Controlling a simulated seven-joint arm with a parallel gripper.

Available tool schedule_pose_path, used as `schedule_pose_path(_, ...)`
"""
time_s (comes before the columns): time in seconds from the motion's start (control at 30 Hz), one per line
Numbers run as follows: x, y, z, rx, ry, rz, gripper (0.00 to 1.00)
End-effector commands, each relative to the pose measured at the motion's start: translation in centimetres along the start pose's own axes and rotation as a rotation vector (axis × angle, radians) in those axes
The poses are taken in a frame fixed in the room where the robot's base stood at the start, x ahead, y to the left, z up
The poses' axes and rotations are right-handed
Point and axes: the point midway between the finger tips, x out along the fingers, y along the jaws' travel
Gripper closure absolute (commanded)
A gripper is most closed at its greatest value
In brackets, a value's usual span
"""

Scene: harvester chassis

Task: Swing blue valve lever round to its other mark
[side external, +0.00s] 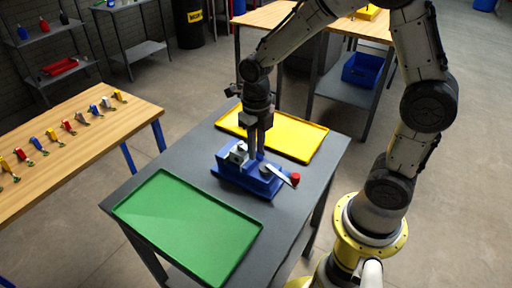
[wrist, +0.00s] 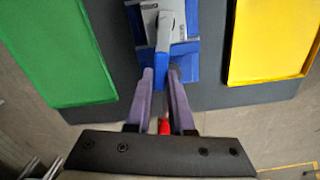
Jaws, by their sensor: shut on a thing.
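The blue valve (side external: 230,176) stands on the grey table, with a blue base and a grey block on top. Its pale lever (side external: 281,174) ends in a red knob (side external: 295,179) and points right in the side view. In the wrist view the lever (wrist: 163,35) runs down toward my fingers, and the red knob (wrist: 165,127) shows between them. My gripper (side external: 260,156) points down at the valve. In the wrist view my gripper (wrist: 161,72) is shut on the lever. The exact contact is hidden in the side view. Small dark labels show on the blue base.
A green tray (side external: 190,222) lies in front of the valve and a yellow tray (side external: 301,149) behind it. The grey table (side external: 142,180) has bare strips between them. A wooden bench (side external: 95,135) with several small coloured levers stands left. Another bench is behind.

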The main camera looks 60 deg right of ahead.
Motion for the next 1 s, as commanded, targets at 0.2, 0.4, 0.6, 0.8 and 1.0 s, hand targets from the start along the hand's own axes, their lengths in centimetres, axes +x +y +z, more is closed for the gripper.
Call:
schedule_pose_path(0.2, 0.0, 0.0, 0.0, 0.001, -0.001, 0.0, 0.65)
schedule_pose_path(0.4, 0.0, 0.0, 0.0, 0.001, -0.001, 0.0, 0.49)
schedule_pose_path(0.6, -0.1, 0.0, 0.0, 0.002, -0.001, 0.0, 0.49)
schedule_pose_path(0.8, -2.0, 0.0, 0.1, 0.002, -0.006, 0.002, 0.49)
schedule_pose_path(1.0, -6.3, 0.0, 0.1, 0.002, -0.008, 0.002, 0.49)
